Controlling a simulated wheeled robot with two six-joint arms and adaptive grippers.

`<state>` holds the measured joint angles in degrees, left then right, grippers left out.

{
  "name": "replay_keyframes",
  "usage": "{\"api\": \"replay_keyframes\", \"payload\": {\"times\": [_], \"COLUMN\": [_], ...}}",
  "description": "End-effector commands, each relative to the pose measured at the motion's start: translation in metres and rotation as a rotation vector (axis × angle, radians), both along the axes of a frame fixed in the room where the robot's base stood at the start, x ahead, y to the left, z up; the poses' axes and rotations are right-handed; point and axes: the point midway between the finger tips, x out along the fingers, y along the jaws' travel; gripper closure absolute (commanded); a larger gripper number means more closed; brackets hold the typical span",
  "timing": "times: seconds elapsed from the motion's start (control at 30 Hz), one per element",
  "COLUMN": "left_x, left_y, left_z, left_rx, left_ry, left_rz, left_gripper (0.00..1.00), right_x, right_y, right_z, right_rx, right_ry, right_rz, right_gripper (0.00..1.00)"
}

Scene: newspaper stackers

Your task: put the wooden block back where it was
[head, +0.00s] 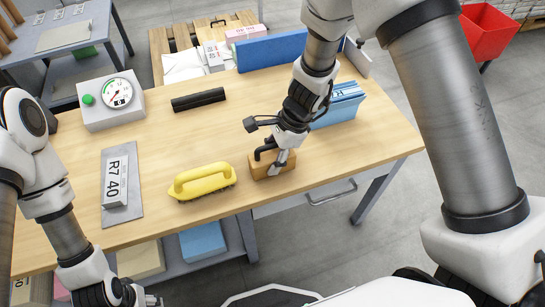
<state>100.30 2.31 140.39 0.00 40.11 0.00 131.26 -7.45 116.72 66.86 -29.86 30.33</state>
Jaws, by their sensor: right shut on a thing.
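The wooden block (258,170) is at the front part of the wooden table, to the right of a yellow-handled brush. My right gripper (269,160) comes down over it from above and is shut on it. The fingers cover part of the block. The block is at or very close to the tabletop; I cannot tell whether it touches. My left gripper (138,298) is low at the bottom left, in front of the table and far from the block. Only part of it shows, so its jaws cannot be judged.
The yellow brush (202,182) lies close left of the block. A plate with an "R7 40" label block (115,182), a gauge box (110,101), a black bar (198,100) and a blue stack (338,105) are also on the table (180,135). The table's right front is bare.

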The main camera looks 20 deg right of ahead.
Motion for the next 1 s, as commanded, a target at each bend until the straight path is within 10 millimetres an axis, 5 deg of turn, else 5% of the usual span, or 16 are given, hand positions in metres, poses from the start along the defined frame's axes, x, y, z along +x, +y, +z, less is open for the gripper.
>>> {"api": "replay_keyframes", "payload": {"times": [0.07, 0.1, 0.17, 0.57, 1.0], "left_x": [0.000, 0.000, 0.000, 0.000, 0.000], "left_y": [0.000, 0.000, 0.000, 0.000, 0.000], "left_z": [-0.003, -0.002, -0.002, 0.005, 0.044], "left_rx": [0.000, 0.000, 0.000, 0.000, 0.000], "left_ry": [0.000, 0.000, 0.000, 0.000, 0.000], "left_rz": [0.000, 0.000, 0.000, 0.000, 0.000], "left_gripper": [0.40, 0.40, 0.40, 0.40, 0.40], "right_x": [0.000, 0.000, 0.000, 0.001, 0.002], "right_y": [0.000, 0.000, 0.000, -0.002, -0.040], "right_z": [-0.004, -0.003, -0.003, 0.008, 0.103], "right_rx": [0.000, 0.000, 0.000, 0.001, 0.003], "right_ry": [0.000, 0.000, 0.000, -0.001, -0.001], "right_rz": [0.000, 0.000, 0.000, -0.002, -0.002], "right_gripper": [1.00, 0.43, 0.29, 0.29, 0.29]}}
